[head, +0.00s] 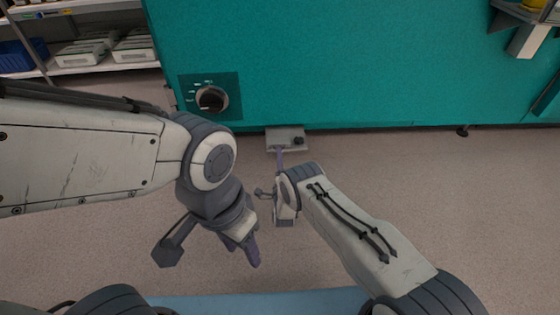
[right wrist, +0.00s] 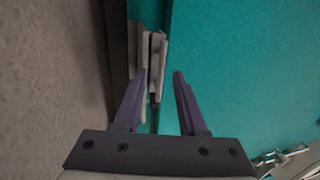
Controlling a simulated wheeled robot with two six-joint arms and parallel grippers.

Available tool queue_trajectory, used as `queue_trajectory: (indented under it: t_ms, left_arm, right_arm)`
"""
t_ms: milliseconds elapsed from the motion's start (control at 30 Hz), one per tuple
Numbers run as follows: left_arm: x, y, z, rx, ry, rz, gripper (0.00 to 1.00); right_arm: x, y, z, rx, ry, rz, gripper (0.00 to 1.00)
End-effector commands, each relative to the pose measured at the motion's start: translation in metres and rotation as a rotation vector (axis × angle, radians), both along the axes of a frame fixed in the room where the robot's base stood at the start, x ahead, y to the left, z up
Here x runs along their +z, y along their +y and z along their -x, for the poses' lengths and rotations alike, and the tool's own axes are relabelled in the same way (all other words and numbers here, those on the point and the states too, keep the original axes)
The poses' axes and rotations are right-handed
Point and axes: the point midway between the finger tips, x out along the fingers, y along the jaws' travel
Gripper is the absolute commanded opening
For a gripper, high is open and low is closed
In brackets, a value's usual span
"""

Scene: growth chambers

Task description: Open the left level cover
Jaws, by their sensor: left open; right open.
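A small grey fitting (head: 286,134) with a dark knob sticks out at the bottom edge of the teal chamber (head: 340,60). It looks like the level cover, though I cannot tell its hinge or whether it is open. My right gripper (head: 280,157) is just in front of it in the head view. In the right wrist view my right gripper (right wrist: 162,75) is open, with purple fingers apart. A narrow grey part (right wrist: 152,52) lies by the tip of its left-hand finger; I cannot tell if they touch. My left gripper (head: 253,252) is open and empty, low over the floor.
A round dark port (head: 211,98) sits on the chamber front, left of the fitting. A shelf (head: 100,65) with white boxes and a blue bin (head: 22,55) stands at the upper left. The speckled floor (head: 450,190) is clear on the right.

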Motion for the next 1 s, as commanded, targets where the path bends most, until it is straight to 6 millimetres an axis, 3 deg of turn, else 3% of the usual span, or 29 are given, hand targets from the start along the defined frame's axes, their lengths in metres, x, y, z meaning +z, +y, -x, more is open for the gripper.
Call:
queue_trajectory:
  t_ms: [300, 333, 433, 1000]
  left_arm:
    - [-0.002, 0.0, 0.0, 0.0, 0.0, 0.0, 0.5]
    - [-0.002, 0.0, 0.0, 0.0, 0.0, 0.0, 0.5]
    - [-0.002, 0.0, 0.0, 0.0, 0.0, 0.0, 0.5]
    - [-0.002, 0.0, 0.0, 0.0, 0.0, 0.0, 0.5]
  right_arm:
    - [0.0016, -0.0005, -0.0042, -0.001, 0.0, 0.0, 0.41]
    - [0.0016, -0.0005, -0.0042, -0.001, 0.0, 0.0, 0.37]
    - [0.0015, -0.0005, -0.0041, -0.001, 0.0, 0.0, 0.0]
    - [0.0009, -0.0005, -0.0036, -0.001, 0.001, 0.0, 0.0]
